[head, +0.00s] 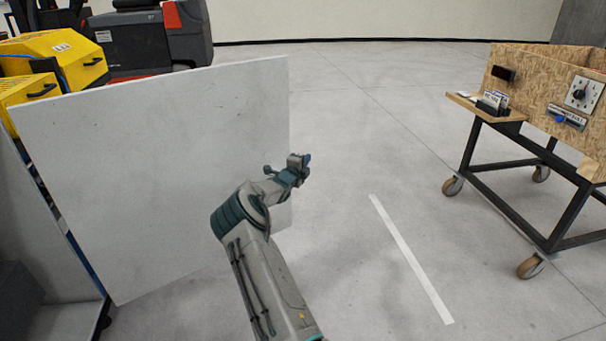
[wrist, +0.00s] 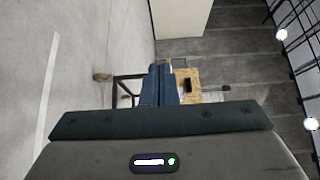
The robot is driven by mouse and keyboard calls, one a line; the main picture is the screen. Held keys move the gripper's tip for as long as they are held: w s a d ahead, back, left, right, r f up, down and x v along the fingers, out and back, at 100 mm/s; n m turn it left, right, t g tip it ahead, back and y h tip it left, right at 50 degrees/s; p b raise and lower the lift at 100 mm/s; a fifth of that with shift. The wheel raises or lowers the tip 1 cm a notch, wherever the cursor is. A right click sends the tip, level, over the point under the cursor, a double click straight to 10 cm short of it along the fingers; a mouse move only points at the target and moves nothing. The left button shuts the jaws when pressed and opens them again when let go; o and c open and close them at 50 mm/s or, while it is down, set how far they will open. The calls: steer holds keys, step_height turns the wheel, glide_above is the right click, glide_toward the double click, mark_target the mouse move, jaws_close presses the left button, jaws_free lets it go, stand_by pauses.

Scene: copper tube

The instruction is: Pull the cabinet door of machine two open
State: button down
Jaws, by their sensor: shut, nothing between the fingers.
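A large pale cabinet door (head: 150,150) stands swung out from the cabinet on the left, with a gap into a dark interior (head: 18,290) at its lower left. Which machine it belongs to cannot be read, and no handle shows on the visible face. My gripper (head: 303,165) is near the door's free right edge and points right, away from the panel. My arm covers part of the door's lower right. Whether any link touches the door cannot be told. In the wrist view the two fingers (wrist: 158,82) are together and empty.
A wooden cart (head: 530,85) on casters stands at the right; it also shows in the wrist view (wrist: 188,78). Yellow cases (head: 60,50) and a grey and red machine (head: 160,40) are behind the door. The floor between door and cart is clear, with a white line (head: 410,258).

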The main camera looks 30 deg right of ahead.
steer(key=s+a+p, duration=0.1)
steer(key=s+a, duration=0.6)
steer(key=s, duration=0.2)
steer(key=s+a+r+m+g+y+p, duration=0.2)
steer(key=s+a+r+m+g+p, duration=0.15)
steer(key=s+r+m, duration=0.65)
steer(key=s+a+r+m+g+y+p, duration=0.25)
steer(key=s+r+m+g+p, duration=0.2)
steer(key=s+m, duration=0.6)
steer(key=s+a+r+m+y+p, duration=0.3)
steer(key=s+a+r+m, duration=0.2)
steer(key=a, duration=0.5)
steer(key=s+a+r+m+t+y+p, duration=0.1)
steer(key=s+a+r+m+y+p, duration=0.1)
steer(key=s+a+r+m+y, duration=0.2)
steer(key=s+a+r+m+y+p, duration=0.3)
steer(key=s+a+m, duration=0.7)
steer(key=a, duration=0.5)
step_height(320, 180, up, 3)
steer(key=m+y, duration=0.1)
steer(key=m, duration=0.1)
steer(key=shift+a+f+m+t+p, duration=0.15)
steer(key=shift+a+m+t+p, duration=0.15)
steer(key=shift+a+m+t, duration=0.1)
